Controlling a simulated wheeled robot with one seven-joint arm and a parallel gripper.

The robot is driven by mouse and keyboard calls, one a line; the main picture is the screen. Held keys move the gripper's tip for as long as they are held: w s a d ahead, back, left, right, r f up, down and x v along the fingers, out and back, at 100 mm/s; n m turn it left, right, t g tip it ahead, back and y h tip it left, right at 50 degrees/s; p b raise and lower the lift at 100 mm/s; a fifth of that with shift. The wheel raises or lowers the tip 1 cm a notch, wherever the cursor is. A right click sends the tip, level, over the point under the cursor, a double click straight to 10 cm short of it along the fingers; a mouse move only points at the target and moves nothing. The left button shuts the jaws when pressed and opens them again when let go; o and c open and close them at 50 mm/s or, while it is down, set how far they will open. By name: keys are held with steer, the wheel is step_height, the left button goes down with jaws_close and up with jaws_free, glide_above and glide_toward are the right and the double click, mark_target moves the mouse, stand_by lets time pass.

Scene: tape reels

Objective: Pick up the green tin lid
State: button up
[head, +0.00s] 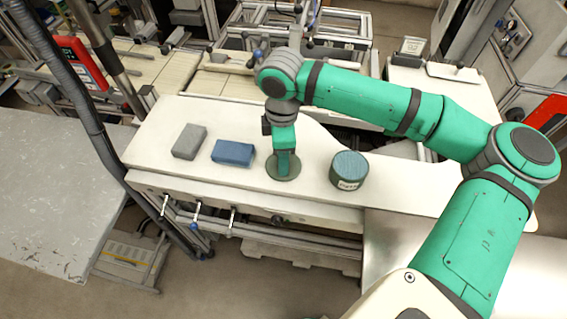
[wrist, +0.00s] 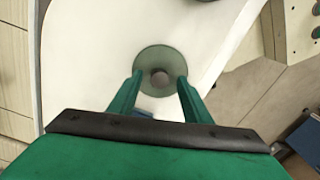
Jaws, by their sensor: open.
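The green tin lid (head: 270,166) lies flat on the white worktop in the head view, a round dull green disc. My gripper (head: 284,172) points down over it and hides part of it. In the wrist view the lid (wrist: 160,55) shows as a grey-green disc with a small round brownish knob (wrist: 160,79) at its centre. My gripper (wrist: 160,82) is open, with one finger on each side of the knob. I cannot tell how high the fingertips are above the lid.
A round green tin (head: 349,170) with a ribbed blue-green top and a label stands right of the lid. A blue block (head: 233,152) and a grey block (head: 189,141) lie to its left. The white worktop (head: 320,199) is bare near its front edge.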

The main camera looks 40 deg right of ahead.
steer(key=shift+f, duration=0.15)
jaws_close()
